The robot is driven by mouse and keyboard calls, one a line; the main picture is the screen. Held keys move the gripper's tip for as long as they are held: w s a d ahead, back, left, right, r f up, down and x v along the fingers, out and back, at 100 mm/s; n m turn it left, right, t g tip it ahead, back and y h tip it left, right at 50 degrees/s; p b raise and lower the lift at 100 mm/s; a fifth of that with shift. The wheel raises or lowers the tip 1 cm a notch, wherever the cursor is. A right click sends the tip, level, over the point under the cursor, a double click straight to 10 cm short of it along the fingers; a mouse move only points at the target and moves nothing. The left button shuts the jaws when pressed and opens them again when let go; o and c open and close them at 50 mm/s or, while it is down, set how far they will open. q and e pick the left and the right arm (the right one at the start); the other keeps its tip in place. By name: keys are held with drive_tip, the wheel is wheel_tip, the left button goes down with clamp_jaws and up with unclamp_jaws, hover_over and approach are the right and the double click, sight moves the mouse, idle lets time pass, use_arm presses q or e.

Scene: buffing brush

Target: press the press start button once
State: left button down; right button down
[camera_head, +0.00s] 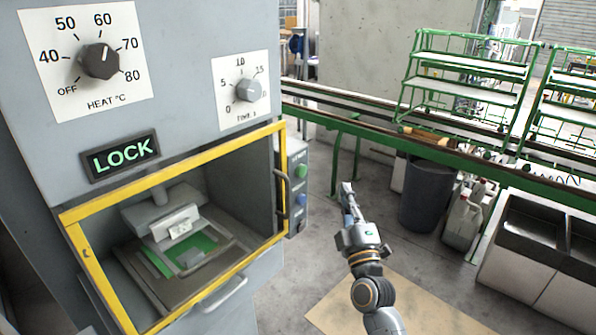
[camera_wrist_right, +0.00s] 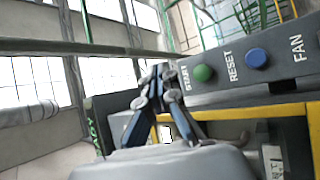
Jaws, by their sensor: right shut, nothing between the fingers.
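The green start button (camera_head: 301,171) sits on the grey control box at the right side of the press, above a blue button (camera_head: 301,200). In the wrist view the green button (camera_wrist_right: 203,73) is labelled START and the blue button (camera_wrist_right: 257,58) RESET. My right gripper (camera_head: 346,188) is shut and empty, to the right of the box and apart from it in the head view. In the wrist view its fingertips (camera_wrist_right: 164,70) show just left of the green button; I cannot tell the gap in depth. My left gripper is not in view.
The press has a yellow-framed window (camera_head: 180,165), a lit LOCK sign (camera_head: 122,156), a heat dial (camera_head: 100,61) and a time dial (camera_head: 246,90). A green rail (camera_head: 440,153) runs behind my arm. A dark bin (camera_head: 428,195) and a jug (camera_head: 463,222) stand to the right.

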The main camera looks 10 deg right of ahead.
sight(302, 171)
drive_tip(key=shift+s+d+r, duration=0.1)
drive_tip(key=w+a+b, duration=0.2)
drive_tip(key=w+a, duration=0.3)
drive_tip(key=w, duration=0.2)
drive_tip(key=shift+a, duration=0.25)
drive_tip(key=shift+w+a, duration=0.1)
idle(1.6)
drive_tip(key=shift+w+a, duration=0.2)
drive_tip(key=shift+w, duration=0.05)
